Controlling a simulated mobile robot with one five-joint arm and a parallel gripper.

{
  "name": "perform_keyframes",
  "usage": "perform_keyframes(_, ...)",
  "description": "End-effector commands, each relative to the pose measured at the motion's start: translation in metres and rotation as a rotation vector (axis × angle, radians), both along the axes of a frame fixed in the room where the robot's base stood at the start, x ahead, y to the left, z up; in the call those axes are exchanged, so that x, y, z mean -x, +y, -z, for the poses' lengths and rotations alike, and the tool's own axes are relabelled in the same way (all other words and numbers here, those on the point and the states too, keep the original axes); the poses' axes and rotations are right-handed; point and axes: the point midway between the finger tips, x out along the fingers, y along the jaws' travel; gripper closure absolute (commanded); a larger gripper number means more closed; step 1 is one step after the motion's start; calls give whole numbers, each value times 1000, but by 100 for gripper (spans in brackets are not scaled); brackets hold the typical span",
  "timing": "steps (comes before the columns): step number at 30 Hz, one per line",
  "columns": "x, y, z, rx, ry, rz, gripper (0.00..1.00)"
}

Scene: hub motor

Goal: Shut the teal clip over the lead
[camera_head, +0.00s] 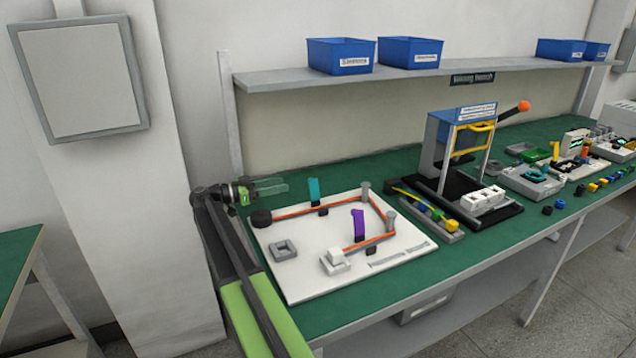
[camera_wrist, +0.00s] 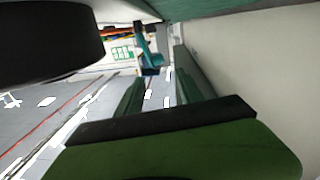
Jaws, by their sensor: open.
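The teal clip (camera_head: 314,190) stands upright on the white board (camera_head: 290,284), its flap raised above the orange lead (camera_head: 292,211). In the wrist view the teal clip (camera_wrist: 150,58) shows ahead, beyond the fingertips. The orange lead runs from a black round part past the teal clip to grey posts at the right. A purple clip (camera_head: 358,222) also stands raised, nearer the front. My gripper (camera_head: 285,187) is open and empty, to the left of the teal clip and apart from it. Its green fingers (camera_wrist: 160,92) point toward the clip in the wrist view.
A black round part (camera_head: 261,218) stands at the board's left corner, close below my gripper; it looms at the wrist view's upper left. Grey posts (camera_head: 364,188) stand right of the clip. A blue-topped press (camera_head: 462,130) is farther right. The wall lies behind.

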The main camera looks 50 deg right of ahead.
Motion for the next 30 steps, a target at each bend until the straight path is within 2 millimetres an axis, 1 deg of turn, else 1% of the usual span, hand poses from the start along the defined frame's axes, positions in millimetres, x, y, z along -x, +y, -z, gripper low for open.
perform_keyframes(1,7,-11,0,-1,0,3,56)
perform_keyframes(9,38,-73,0,-1,1,3,56)
perform_keyframes(12,49,-94,0,-1,1,3,56)
perform_keyframes(16,59,-116,0,-1,1,2,56)
perform_keyframes(18,63,-124,0,-1,0,1,56)
perform_keyframes(21,66,-130,1,-1,0,1,56)
perform_keyframes(30,68,-133,1,-1,0,0,56)
